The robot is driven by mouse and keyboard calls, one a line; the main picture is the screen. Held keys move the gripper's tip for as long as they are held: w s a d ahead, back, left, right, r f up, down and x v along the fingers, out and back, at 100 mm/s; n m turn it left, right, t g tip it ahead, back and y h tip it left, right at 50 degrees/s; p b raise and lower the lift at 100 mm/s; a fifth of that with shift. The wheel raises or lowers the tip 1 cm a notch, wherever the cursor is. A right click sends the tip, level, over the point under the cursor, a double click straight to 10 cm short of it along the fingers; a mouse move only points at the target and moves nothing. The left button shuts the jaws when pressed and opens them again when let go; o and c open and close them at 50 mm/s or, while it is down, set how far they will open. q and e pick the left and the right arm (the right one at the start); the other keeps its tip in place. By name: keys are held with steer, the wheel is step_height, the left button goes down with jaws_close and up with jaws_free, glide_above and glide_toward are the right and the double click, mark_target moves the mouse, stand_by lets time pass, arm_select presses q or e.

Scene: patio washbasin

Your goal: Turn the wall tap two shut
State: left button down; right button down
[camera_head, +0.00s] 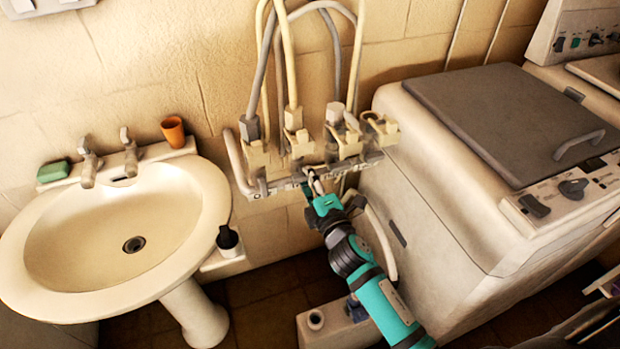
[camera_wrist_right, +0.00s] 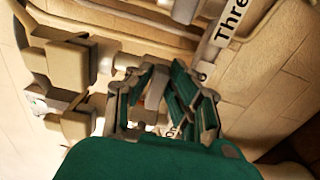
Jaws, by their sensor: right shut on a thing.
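A row of cream wall taps (camera_head: 300,146) with hoses sits on a pale rail (camera_head: 282,184) on the tiled wall. My right gripper (camera_head: 314,179) reaches up to the rail below the middle taps. In the right wrist view, my right gripper's fingers (camera_wrist_right: 160,95) are closed around a small grey tap handle (camera_wrist_right: 155,88). A label reading "Three" (camera_wrist_right: 232,22) shows at the upper right there. Another label between the fingers is mostly hidden, so I cannot read which tap I hold. My left gripper is not in view.
A washbasin (camera_head: 205,215) with an orange cup (camera_head: 173,131) and green soap (camera_head: 53,171) stands at the left. A washing machine (camera_head: 430,190) stands close on the right of my arm. Hoses (camera_head: 283,50) hang above the taps.

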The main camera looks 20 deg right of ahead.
steer(key=shift+f, duration=0.1)
stand_by(0.4)
steer(key=c, duration=1.3)
jaws_free()
steer(key=shift+o, duration=0.2)
steer(key=s, duration=1.2)
steer(key=shift+d, duration=0.2)
steer(key=s+f+m+g, duration=0.3)
steer(key=f, duration=0.8)
steer(key=s+f+m+g, duration=0.2)
steer(key=s+f+g, duration=0.15)
steer(key=f, duration=0.85)
steer(key=s+f+m+g, duration=0.2)
steer(key=s+f+m, duration=0.15)
steer(key=f, duration=0.75)
steer(key=s+d+f+m+g, duration=0.1)
steer(key=s+f+m+g, duration=0.1)
steer(key=s+f, duration=0.4)
steer(key=s+d+f+m+g, duration=0.2)
steer(key=s+f, duration=0.4)
steer(key=s, duration=0.6)
steer(key=s+d+f+m+g, duration=0.1)
steer(key=s+f+m+g, duration=0.2)
steer(key=s+f, duration=0.3)
steer(key=s+g, duration=0.1)
steer(key=s, duration=0.3)
steer(key=shift+d+f+h, duration=0.3)
steer(key=shift+f, duration=0.1)
